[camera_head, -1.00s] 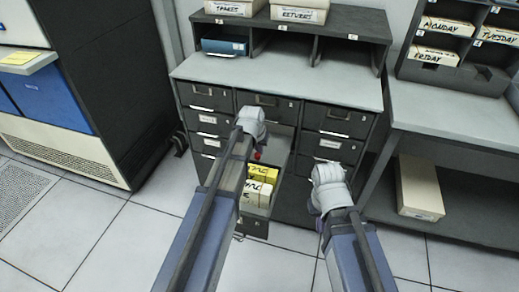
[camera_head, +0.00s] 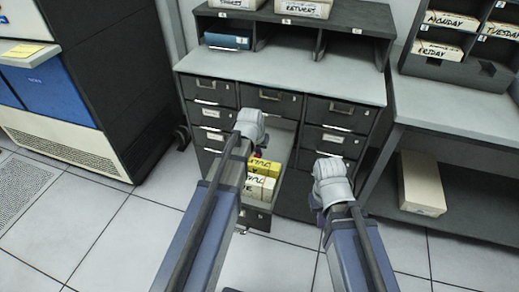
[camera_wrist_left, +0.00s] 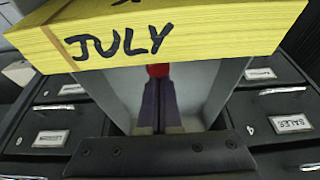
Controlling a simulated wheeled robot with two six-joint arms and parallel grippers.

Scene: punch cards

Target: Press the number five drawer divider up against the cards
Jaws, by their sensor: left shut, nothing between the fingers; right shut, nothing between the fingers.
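The open drawer (camera_head: 284,150) holds yellow-topped card blocks (camera_head: 264,167) in the head view. In the left wrist view, a yellow card block marked JULY (camera_wrist_left: 180,35) fills the top. My left gripper (camera_wrist_left: 158,88) is shut and empty, reaching down inside the drawer behind the cards. A small red part (camera_wrist_left: 158,70) shows at its fingertips, below the JULY block; I cannot tell whether they touch. The divider's plate and its number cannot be made out. My right gripper (camera_head: 328,165) is shut and empty in front of the right drawer column, its fingers mostly hidden by the wrist.
Closed drawers of the dark cabinet (camera_head: 210,90) flank the open one. A grey worktop (camera_head: 280,72) lies above it. A side table (camera_head: 450,125) stands at right with a long box (camera_head: 420,183) below. The tiled floor in front is clear.

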